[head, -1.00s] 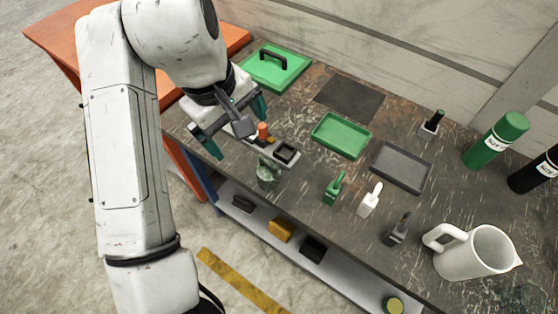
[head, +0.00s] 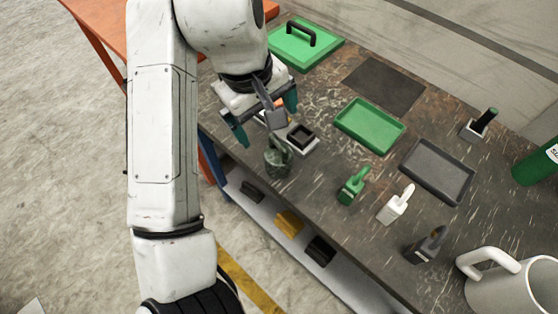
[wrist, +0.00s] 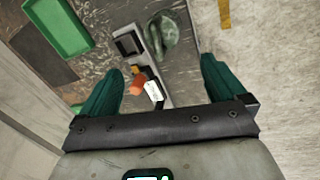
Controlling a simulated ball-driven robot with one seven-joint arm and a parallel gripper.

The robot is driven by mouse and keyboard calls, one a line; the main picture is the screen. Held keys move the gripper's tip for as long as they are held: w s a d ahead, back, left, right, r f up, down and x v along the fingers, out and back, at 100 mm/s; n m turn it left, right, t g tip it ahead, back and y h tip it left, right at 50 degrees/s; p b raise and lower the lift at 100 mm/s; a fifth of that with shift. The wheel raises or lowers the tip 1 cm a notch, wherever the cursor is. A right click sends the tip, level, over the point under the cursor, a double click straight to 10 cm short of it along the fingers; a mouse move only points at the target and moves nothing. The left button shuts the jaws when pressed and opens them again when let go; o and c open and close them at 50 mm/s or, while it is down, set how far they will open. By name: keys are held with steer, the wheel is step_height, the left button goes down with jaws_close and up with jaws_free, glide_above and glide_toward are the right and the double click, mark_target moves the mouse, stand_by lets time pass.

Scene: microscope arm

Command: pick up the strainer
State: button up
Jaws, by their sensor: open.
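A grey-green, rounded thing with a short handle, which seems to be the strainer (head: 277,158), stands near the bench's front edge. It also shows in the wrist view (wrist: 167,32), at the top just right of centre. My gripper (head: 265,117) is open above the bench, up and slightly left of the strainer in the head view. In the wrist view, my gripper (wrist: 165,62) has its two teal fingers wide apart and nothing between them in its grasp. The strainer lies beyond the fingertips, apart from them.
A grey holder (head: 312,147) with a dark square well and an orange-topped piece (wrist: 137,83) sits close beside the strainer. A green tray (head: 369,125), green scoop-like tool (head: 353,186), white tool (head: 397,204) and white jug (head: 500,285) stand farther right. A shelf runs below.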

steer(key=b, duration=0.1)
glide_above(275, 150)
steer(key=f, duration=0.4)
steer(key=shift+s+a+f, duration=0.3)
steer(key=shift+s+f, duration=0.05)
steer(key=shift+w+d+f, duration=0.1)
steer(key=shift+w+f, duration=0.05)
steer(key=shift+f, duration=1.25)
steer(key=shift+w+d+f, duration=0.1)
steer(key=shift+f, duration=1.25)
steer(key=shift+c, duration=0.2)
steer(key=c, duration=1.2)
steer(key=shift+r, duration=0.1)
steer(key=shift+c, duration=0.2)
